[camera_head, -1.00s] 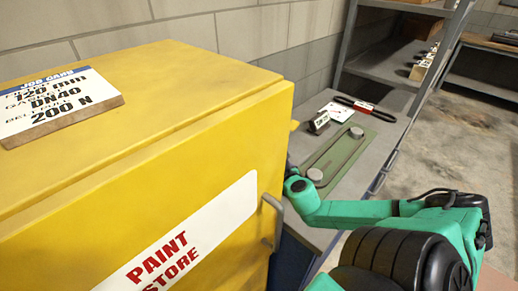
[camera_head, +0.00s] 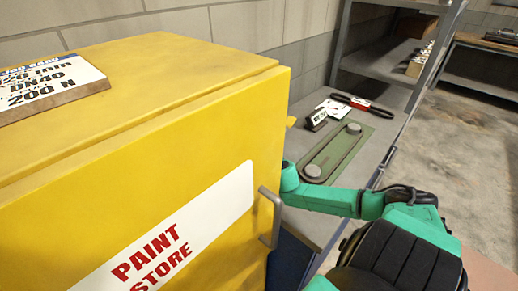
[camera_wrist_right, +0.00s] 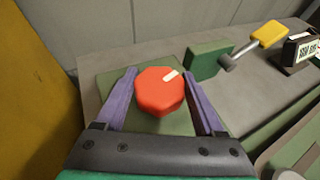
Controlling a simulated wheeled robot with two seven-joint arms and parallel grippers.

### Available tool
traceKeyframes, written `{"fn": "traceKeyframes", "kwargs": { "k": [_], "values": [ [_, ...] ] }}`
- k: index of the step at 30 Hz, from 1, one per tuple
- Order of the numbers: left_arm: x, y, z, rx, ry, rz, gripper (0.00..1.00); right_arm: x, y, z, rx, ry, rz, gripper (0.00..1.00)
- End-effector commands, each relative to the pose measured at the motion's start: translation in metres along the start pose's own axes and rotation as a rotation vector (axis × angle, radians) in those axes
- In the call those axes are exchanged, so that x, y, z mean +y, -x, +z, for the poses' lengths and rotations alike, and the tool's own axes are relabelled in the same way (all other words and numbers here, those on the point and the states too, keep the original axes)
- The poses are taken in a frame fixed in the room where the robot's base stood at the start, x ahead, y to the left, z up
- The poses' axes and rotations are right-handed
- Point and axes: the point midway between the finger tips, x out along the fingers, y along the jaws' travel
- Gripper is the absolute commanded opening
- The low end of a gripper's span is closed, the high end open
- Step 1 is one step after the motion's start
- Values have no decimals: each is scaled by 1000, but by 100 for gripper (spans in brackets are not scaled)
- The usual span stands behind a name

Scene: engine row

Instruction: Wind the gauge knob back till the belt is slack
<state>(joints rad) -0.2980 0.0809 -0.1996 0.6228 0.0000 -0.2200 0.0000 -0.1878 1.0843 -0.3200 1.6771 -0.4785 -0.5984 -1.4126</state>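The red gauge knob (camera_wrist_right: 160,91), eight-sided with a white pointer mark, stands on a green plate in the right wrist view. My right gripper (camera_wrist_right: 167,88) is open, its purple fingers on either side of the knob with visible gaps. In the head view the knob and this gripper are hidden behind the yellow cabinet. The belt (camera_head: 335,153) runs round two grey pulleys on a green plate on the bench; I cannot tell how tight it is. A small black display (camera_head: 316,119) stands beside it, also in the right wrist view (camera_wrist_right: 301,49), its reading unclear. My left gripper is not in view.
The yellow paint cabinet (camera_head: 150,125) with its handle (camera_head: 271,218) stands close to my right arm. A job card (camera_head: 45,86) lies on top. Beside the knob are a green block (camera_wrist_right: 207,60) and a yellow-tipped lever (camera_wrist_right: 268,35). Shelves (camera_head: 395,64) stand behind the bench.

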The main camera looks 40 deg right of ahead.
Motion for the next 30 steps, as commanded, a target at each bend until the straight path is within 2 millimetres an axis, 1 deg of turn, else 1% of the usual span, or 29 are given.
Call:
{"fn": "traceKeyframes", "kwargs": {
  "k": [1, 3, 11, 20, 26, 30],
  "values": [
    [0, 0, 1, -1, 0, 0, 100, 0, 0, 0, 0, 0, 1, 39],
    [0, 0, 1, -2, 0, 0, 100, 0, 0, 0, 0, 0, 2, 16],
    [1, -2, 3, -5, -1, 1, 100, 0, 0, -1, 1, 9, 19, 16],
    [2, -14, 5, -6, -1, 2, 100, -1, -1, -4, 2, 63, 143, 16],
    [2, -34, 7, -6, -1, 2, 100, -2, -2, -7, 2, 123, 293, 16],
    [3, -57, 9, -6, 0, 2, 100, -2, -4, -8, -3, 173, 413, 16]
  ]
}}
